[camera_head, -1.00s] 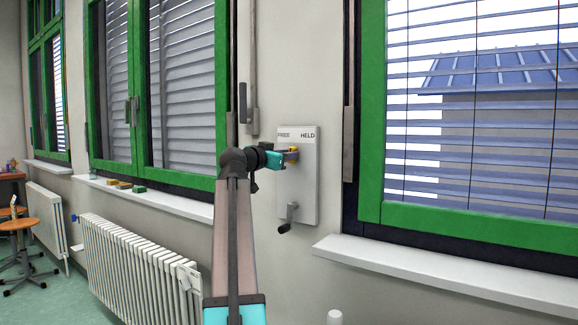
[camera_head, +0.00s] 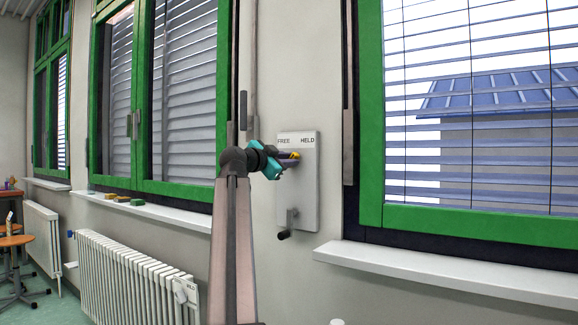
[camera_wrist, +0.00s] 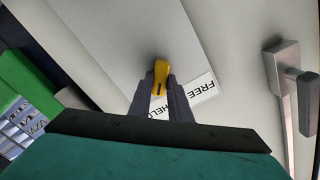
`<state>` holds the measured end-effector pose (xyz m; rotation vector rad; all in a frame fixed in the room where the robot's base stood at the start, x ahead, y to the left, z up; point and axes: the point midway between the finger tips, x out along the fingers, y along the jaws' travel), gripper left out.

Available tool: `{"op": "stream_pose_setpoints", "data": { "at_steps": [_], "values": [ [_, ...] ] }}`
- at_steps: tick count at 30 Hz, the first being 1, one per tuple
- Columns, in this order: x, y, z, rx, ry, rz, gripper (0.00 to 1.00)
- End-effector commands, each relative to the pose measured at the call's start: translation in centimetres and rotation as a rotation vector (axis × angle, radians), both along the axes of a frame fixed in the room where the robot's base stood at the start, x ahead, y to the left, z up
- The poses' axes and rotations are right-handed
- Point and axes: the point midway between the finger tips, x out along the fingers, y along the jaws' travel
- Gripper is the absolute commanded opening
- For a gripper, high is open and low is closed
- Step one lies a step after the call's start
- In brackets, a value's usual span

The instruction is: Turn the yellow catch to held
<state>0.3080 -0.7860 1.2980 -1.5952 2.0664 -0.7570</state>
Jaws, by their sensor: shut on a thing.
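The yellow catch (camera_head: 296,155) is on a pale grey wall plate (camera_head: 309,190), below the printed words FREE on the left and HELD on the right. My gripper (camera_head: 289,158) reaches it from the left and is shut on it, partly hiding it. In the wrist view the catch (camera_wrist: 161,72) sits between the two dark fingers of my gripper (camera_wrist: 162,86). The label (camera_wrist: 190,97) shows turned over behind the fingers, partly hidden by them. I cannot tell exactly which word the catch points to.
Green-framed windows (camera_head: 371,120) flank the plate. A white sill (camera_head: 440,272) juts out at lower right. A radiator (camera_head: 130,280) stands at lower left.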

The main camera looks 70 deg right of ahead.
Motion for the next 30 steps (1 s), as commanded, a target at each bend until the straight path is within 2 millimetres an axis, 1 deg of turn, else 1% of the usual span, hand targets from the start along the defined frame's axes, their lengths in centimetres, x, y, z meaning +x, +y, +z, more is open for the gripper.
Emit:
{"op": "stream_pose_setpoints", "data": {
  "at_steps": [1,13,14,16,17,26,30],
  "values": [
    [-0.32,0.18,-0.18,0.002,-0.007,-0.007,0.00],
    [-0.37,0.18,-0.12,0.001,-0.013,-0.008,0.00],
    [-0.37,0.18,-0.12,0.001,-0.013,-0.008,0.22],
    [-0.35,0.16,-0.11,0.001,-0.012,-0.007,0.34],
    [-0.32,0.16,-0.10,0.000,-0.011,-0.007,0.36],
    [-0.16,0.09,-0.06,-0.001,-0.010,-0.004,0.36],
    [-0.04,0.50,-0.06,-0.001,-0.010,-0.002,0.36]
  ]
}}
